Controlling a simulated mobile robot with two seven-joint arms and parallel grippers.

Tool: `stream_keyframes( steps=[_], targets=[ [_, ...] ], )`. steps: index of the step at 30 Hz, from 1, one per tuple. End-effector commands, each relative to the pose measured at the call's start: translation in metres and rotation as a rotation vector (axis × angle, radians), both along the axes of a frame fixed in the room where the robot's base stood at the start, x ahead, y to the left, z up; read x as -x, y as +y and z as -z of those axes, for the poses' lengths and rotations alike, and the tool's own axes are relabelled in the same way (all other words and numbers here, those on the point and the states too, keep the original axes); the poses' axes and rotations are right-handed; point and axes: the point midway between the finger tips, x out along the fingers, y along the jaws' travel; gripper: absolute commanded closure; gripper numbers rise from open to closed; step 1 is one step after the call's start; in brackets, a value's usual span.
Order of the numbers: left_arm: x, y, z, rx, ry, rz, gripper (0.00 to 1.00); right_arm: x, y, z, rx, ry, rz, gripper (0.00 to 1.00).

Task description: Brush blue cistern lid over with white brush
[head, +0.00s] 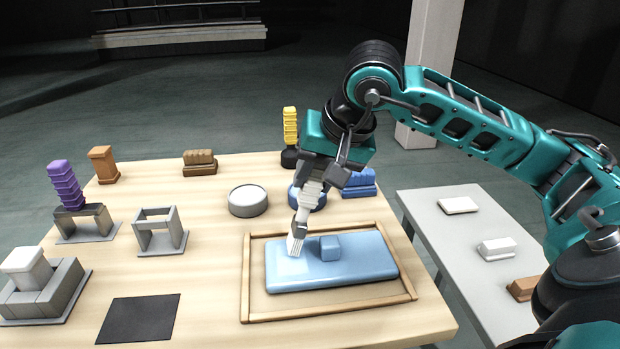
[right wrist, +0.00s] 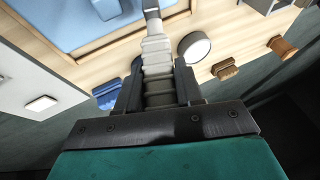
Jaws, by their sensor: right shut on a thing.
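The blue cistern lid (head: 345,268) lies flat inside a wooden frame (head: 330,308) on the table, with a raised block on its middle. My right gripper (head: 325,176) is shut on the white brush (head: 305,205), whose bristles point down at the lid's left part, left of the block. The bristles seem to touch the lid there, beside a paler patch. In the right wrist view the white brush (right wrist: 157,55) stands between the fingers (right wrist: 158,90), and its bristles are out of the picture. My left gripper does not show.
A grey round tub (head: 248,201), a blue round thing behind the brush and a blue brush (head: 358,183) stand behind the frame. A yellow-handled tool (head: 290,135) stands farther back. A black mat (head: 138,318) lies at front left. A grey side table (head: 480,225) holds several small blocks.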

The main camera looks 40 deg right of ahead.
Motion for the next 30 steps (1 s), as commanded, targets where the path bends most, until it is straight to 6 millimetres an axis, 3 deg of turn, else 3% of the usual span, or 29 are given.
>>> stream_keyframes(
  steps=[11, 21, 30],
  targets=[
    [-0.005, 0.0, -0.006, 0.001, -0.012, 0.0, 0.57, -0.001, 0.002, -0.001, -0.001, -0.001, 0.0, 1.0],
    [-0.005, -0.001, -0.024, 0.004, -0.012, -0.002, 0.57, -0.016, 0.025, -0.002, -0.003, -0.001, -0.001, 1.0],
    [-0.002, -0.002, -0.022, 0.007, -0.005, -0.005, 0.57, -0.018, 0.027, 0.0, 0.0, 0.0, 0.001, 1.0]
  ],
)
